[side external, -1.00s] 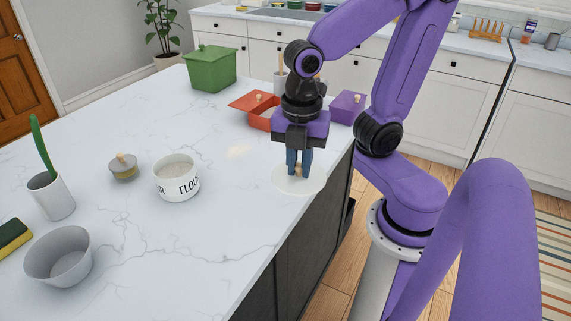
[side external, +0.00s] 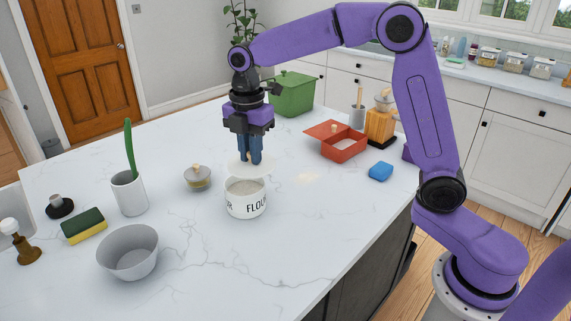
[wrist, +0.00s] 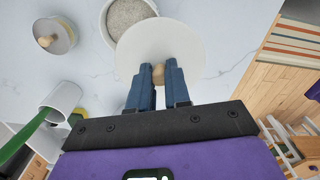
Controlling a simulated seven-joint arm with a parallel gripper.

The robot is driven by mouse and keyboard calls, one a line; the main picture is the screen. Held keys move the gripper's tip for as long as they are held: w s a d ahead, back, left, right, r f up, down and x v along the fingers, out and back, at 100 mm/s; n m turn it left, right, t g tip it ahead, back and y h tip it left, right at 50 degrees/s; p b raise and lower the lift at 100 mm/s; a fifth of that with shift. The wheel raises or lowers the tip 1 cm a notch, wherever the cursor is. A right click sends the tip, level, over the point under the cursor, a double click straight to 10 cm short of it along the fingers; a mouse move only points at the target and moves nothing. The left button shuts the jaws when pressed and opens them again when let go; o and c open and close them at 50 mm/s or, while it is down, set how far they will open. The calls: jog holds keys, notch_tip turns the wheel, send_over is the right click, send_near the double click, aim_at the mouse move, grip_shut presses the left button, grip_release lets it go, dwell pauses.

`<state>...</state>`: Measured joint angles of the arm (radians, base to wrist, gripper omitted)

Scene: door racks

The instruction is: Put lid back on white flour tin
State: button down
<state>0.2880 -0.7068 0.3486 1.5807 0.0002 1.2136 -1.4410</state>
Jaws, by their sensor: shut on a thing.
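The white flour tin (side external: 246,204) stands upright and open on the marble counter, with pale flour showing inside. Black letters mark its front. In the wrist view the tin (wrist: 106,28) is partly cut off at the top edge. My gripper (side external: 249,160) points down and is shut on the small wooden knob (wrist: 158,73) of the round white lid (wrist: 160,42). The lid (side external: 262,171) is held level just behind the tin in the side view. In the wrist view it overlaps the tin's near right rim. The exact height gap between lid and tin is unclear.
A small lidded jar (side external: 197,179) stands left of the tin. A grey bowl (side external: 128,262), a white cup (side external: 129,199) with a green-handled tool and a sponge (side external: 83,226) are farther left. A red box (side external: 337,148) and a blue block (side external: 381,172) lie right. A green box (side external: 292,95) is behind.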

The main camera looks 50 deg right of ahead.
jog(key=w, duration=0.3)
jog(key=w+d+f, duration=0.1)
jog(key=shift+w+d, duration=0.1)
jog(key=shift+w, duration=0.25)
notch_tip(320, 180, down, 6)
jog(key=shift+w+f, duration=0.2)
jog(key=shift+f, duration=0.05)
jog(key=shift+d+f, duration=0.15)
dwell(2.1)
jog(key=c, duration=0.5)
grip_release()
jog(key=shift+r, duration=3.5)
